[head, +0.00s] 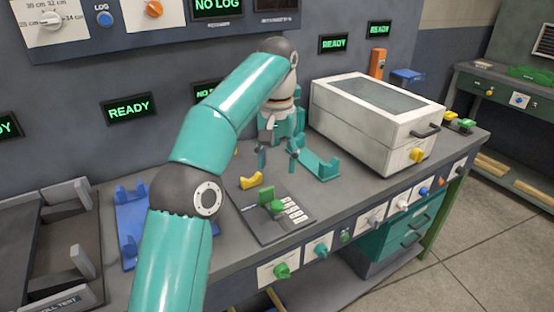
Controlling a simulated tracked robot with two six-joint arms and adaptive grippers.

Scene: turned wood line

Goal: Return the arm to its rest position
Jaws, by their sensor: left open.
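My left arm comes in from the lower left, teal with dark grey joints, and reaches out over the workbench (340,208). Its elbow is bent, and the forearm rises to a wrist in front of the back wall. My right gripper is not in view.
A white box with a dark lid window (365,112) stands right of the gripper. A yellow piece (250,181) lies left of it. A blue cradle (131,220) is partly hidden behind my arm. Knobs (321,250) line the bench's front edge. Open floor (470,250) lies at right.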

